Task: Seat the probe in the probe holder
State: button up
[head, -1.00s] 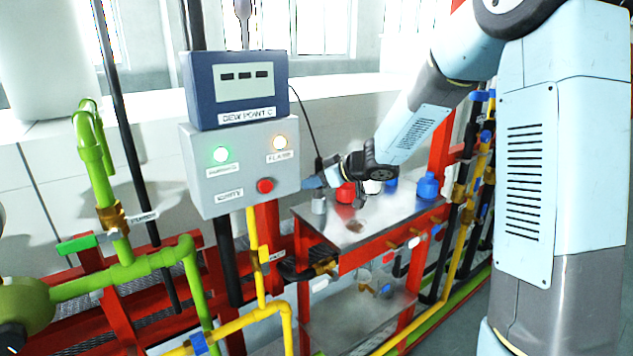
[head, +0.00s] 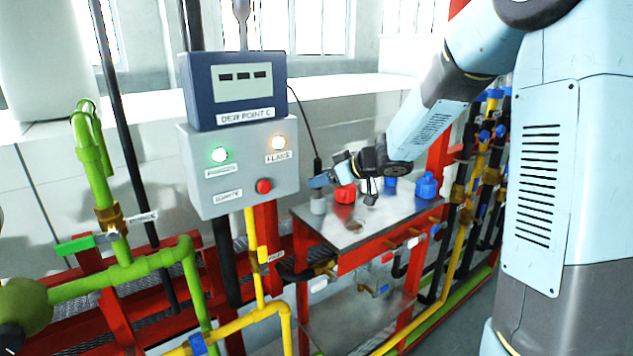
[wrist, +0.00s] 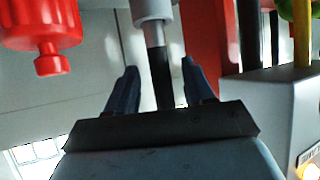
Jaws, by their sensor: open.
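The probe is a black rod with a grey metal lower part and a thin cable on top. It stands roughly upright in the head view (head: 318,164) and shows in the wrist view (wrist: 161,75). Its metal end goes into the mouth of the grey cup-shaped probe holder (head: 318,205), also at the top of the wrist view (wrist: 153,9). How deep it sits is hidden. My gripper (head: 320,181) is open; in the wrist view its two blue fingers (wrist: 160,80) stand either side of the black rod, with gaps visible.
The holder stands at the left end of a red-framed metal table (head: 375,228). A red bottle-like item (head: 345,194) is close right of it, and a blue one (head: 427,186) is farther right. The grey control box (head: 240,170) with the dew point meter (head: 238,90) is close on the left.

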jog(key=s+d+r+m+t+h, duration=0.4)
jog(key=d+r+t+h, duration=0.25)
jog(key=d+r, duration=0.75)
jog(key=s+d+m+h, duration=0.5)
jog(key=s+d, duration=0.2)
jog(key=s, duration=0.1)
jog(key=s+f+m+g, duration=0.1)
jog(key=s+f+g, duration=0.1)
jog(key=s, duration=0.8)
jog(key=s+a+f+m+g+y, duration=0.1)
jog(key=s+f+g, duration=0.2)
jog(key=s, duration=0.8)
jog(key=shift+s+a+g, duration=0.15)
jog(key=shift+s+g, duration=0.1)
jog(key=shift+g, duration=1)
